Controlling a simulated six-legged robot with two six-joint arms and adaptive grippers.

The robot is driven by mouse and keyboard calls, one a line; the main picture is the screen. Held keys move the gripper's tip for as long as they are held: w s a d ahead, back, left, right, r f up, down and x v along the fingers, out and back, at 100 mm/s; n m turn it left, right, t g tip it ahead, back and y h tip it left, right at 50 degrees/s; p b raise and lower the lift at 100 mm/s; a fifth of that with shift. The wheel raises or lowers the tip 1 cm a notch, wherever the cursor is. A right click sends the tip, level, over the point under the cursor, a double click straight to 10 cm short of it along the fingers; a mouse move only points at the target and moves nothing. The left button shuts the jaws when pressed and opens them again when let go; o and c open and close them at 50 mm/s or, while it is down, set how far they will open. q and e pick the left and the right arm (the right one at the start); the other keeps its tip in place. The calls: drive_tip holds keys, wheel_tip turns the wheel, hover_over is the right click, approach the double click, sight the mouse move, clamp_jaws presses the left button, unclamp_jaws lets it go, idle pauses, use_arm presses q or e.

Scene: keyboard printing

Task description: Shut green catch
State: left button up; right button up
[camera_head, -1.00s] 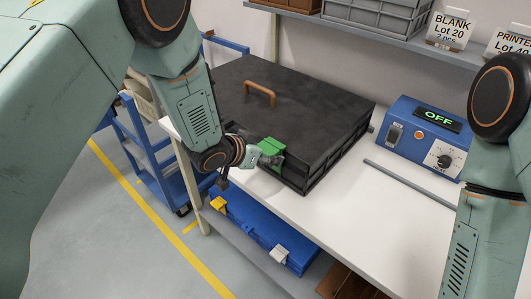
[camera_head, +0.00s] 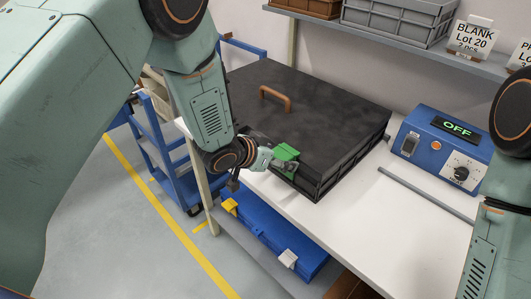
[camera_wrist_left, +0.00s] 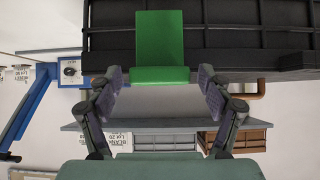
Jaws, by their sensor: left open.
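The green catch (camera_head: 285,157) is on the front side of the black lidded case (camera_head: 310,100), which lies on the white table with its lid down. My left gripper (camera_head: 277,161) is right at the catch in the head view and partly covers it. In the left wrist view the green catch (camera_wrist_left: 158,45) is straight ahead, its lower lip between and just beyond the two fingertips (camera_wrist_left: 158,78). The fingers are apart and hold nothing. Whether a finger touches the catch I cannot tell. My right arm shows at the right edge, but its gripper is out of view.
A blue control box (camera_head: 440,148) reading OFF stands right of the case, with a grey bar (camera_head: 425,193) lying before it. A shelf with grey crates (camera_head: 400,20) is above. A blue case (camera_head: 275,235) sits on the lower shelf. A blue cart (camera_head: 165,150) is at left.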

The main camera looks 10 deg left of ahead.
use_arm(q)
drive_tip(key=v, duration=1)
drive_tip(key=shift+s+a+r, duration=0.15)
drive_tip(key=shift+s+r, duration=0.1)
drive_tip(key=shift+s, duration=0.05)
